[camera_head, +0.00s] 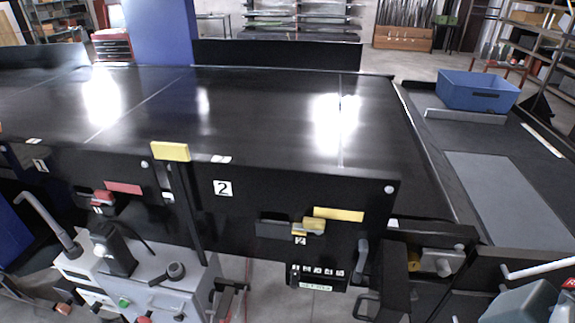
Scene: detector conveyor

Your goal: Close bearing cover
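I cannot tell for certain which part is the bearing cover. On the black side panel (226,205) of the conveyor, a small black box-like part (272,226) sits beside a small yellow block (313,226), below a yellow strip (338,214) and above a small "2" label. To the left, a small red part (103,197) sits below a red strip (123,188). At the conveyor's right end is a grey housing (443,261) with a brass-coloured round piece (416,266). Neither of my grippers is in view.
The conveyor's dark, glossy top (270,110) is bare. A grey control unit (150,285) with knobs and a green button stands at the lower left. A blue bin (478,91) sits on the right-hand dark surface. A blue column (161,32) rises behind.

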